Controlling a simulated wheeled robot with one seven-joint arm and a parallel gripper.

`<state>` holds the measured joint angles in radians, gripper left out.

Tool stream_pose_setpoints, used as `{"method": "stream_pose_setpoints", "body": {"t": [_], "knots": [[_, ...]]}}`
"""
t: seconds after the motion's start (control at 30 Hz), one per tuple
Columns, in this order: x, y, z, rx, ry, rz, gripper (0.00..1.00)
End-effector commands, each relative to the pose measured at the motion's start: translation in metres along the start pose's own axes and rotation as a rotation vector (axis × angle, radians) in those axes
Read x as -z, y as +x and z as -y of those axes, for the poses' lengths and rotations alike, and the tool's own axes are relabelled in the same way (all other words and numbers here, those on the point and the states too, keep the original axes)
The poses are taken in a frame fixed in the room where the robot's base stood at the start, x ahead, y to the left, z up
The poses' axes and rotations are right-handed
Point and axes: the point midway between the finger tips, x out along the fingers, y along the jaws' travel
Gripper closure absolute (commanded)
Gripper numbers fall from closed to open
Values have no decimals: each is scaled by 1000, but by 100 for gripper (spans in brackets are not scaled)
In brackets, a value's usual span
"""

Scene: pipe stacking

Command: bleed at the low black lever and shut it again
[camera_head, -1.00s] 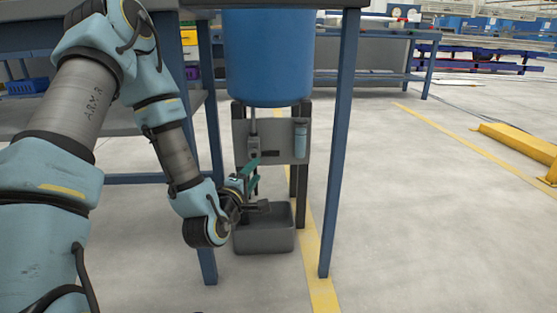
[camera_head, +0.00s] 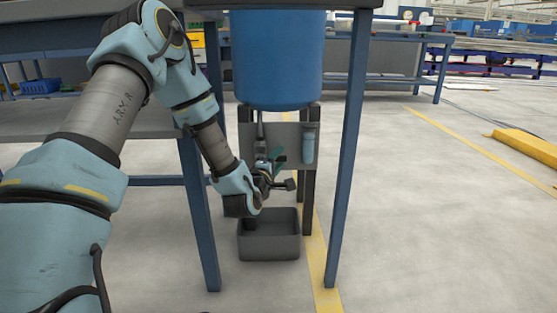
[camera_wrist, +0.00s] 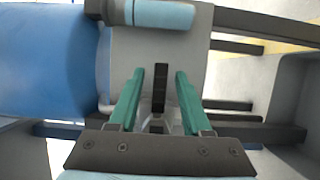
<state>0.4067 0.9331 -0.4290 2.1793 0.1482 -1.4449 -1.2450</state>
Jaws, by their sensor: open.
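The black lever (camera_wrist: 160,88) shows in the wrist view between the two green fingers of my gripper (camera_wrist: 156,90). The fingers are open, with a gap on each side of the lever. In the head view my gripper (camera_head: 277,160) is at the grey plate below the blue tank (camera_head: 278,60), and the arm's end hides the lever. The tank also fills the left of the wrist view (camera_wrist: 50,70). A grey open bin (camera_head: 268,248) stands on the floor under the gripper.
A light-blue cylinder (camera_head: 309,146) is fixed to the grey plate (camera_head: 292,133), right of my gripper. Blue table legs (camera_head: 349,150) stand on both sides of the tank. A yellow line (camera_head: 318,255) runs along the floor. Open floor lies to the right.

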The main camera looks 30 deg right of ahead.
Motion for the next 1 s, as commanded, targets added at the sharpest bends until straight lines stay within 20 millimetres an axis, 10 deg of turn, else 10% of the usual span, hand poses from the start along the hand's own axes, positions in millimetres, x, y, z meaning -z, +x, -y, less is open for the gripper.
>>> {"method": "stream_pose_setpoints", "body": {"t": [0.3,0.73,1.0], "knots": [[0,2,0,1,0,0,52],[0,2,0,1,0,0,100],[0,2,0,1,0,0,100]]}}
